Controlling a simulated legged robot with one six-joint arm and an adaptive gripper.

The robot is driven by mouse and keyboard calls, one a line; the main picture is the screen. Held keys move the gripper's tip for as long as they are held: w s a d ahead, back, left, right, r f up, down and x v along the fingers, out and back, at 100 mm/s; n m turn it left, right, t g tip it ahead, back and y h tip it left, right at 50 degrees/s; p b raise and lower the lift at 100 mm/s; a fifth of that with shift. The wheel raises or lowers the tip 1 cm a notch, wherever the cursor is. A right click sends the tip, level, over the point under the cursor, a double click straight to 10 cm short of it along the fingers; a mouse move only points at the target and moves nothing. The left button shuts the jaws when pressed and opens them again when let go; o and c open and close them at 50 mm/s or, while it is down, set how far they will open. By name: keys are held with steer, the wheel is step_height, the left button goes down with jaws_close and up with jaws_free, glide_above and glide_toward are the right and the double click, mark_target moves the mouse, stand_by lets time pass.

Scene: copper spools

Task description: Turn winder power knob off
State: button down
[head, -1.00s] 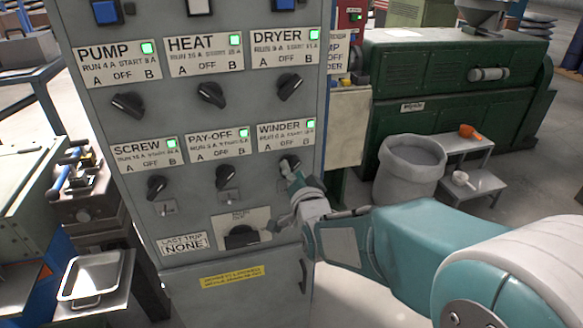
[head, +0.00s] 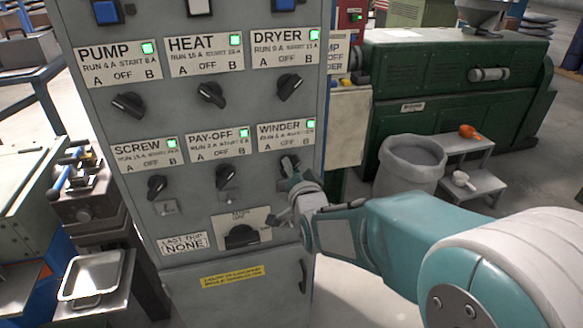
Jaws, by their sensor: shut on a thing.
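The winder power knob (head: 289,162) is a black rotary knob below the WINDER label (head: 286,135) on the grey control panel. The label carries A, OFF and B marks, and its green light is lit. My gripper (head: 288,174) is at the knob, shut on it from below right. The fingers cover the knob's lower part, and its exact pointer direction is hard to tell.
The pay-off knob (head: 224,173) is left of my gripper, and the dryer knob (head: 289,87) is above. A black main switch (head: 241,236) sits below left. A grey bin (head: 411,165) and white steps (head: 470,185) stand right of the panel.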

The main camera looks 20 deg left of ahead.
steer(key=shift+f, duration=0.1)
steer(key=n, duration=0.4)
steer(key=shift+n, duration=0.4)
steer(key=shift+s+n, duration=0.1)
steer(key=shift+n, duration=1.7)
steer(key=shift+a, duration=0.1)
steer(key=c, duration=0.6)
jaws_free()
steer(key=v, duration=1.1)
steer(key=shift+s+d+f, duration=0.1)
steer(key=shift+s+d, duration=0.15)
steer(key=shift+s, duration=0.1)
